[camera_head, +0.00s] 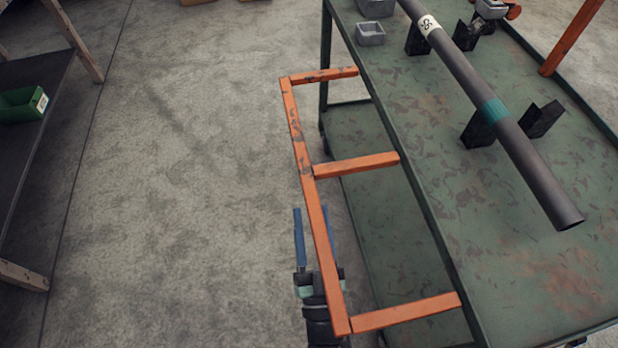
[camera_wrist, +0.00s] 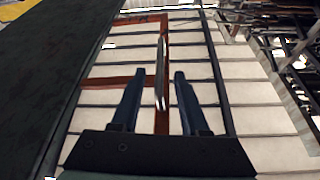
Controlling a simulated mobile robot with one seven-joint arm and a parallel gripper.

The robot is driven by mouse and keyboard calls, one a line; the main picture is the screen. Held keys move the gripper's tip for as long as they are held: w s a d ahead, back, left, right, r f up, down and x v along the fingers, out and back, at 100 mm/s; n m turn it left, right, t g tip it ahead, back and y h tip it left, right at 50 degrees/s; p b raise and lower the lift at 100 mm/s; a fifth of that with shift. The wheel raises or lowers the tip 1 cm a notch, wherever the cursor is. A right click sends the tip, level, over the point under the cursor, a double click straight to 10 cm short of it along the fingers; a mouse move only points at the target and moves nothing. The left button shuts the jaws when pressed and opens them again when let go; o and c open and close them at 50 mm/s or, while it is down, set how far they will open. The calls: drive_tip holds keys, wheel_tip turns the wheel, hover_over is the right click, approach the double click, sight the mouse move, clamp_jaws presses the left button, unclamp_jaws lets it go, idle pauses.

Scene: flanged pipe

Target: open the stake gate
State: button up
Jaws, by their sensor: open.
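The stake gate (camera_head: 297,125) is an orange, scuffed frame with three crossbars along the left side of the green cart. In the wrist view, its orange bars (camera_wrist: 110,83) show beyond my fingers. My gripper (camera_head: 311,210) is open beside the gate's long rail, toward its near end; the rail partly hides the gripper in the head view. In the wrist view, a thin pale metal bar (camera_wrist: 160,88), apparently a handle on the gate, stands between my blue fingers (camera_wrist: 159,73). Gaps show on both sides, and contact is not visible. No latch can be made out.
The green cart (camera_head: 480,250) carries a dark pipe (camera_head: 462,72) with a teal band on black supports (camera_head: 480,130), and a small grey bin (camera_head: 370,33). A dark shelf (camera_head: 30,110) with a green bin (camera_head: 22,104) stands at left. The concrete floor between is clear.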

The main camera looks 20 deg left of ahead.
sight(308, 183)
drive_tip(key=x, duration=0.7)
clamp_jaws()
idle(1.3)
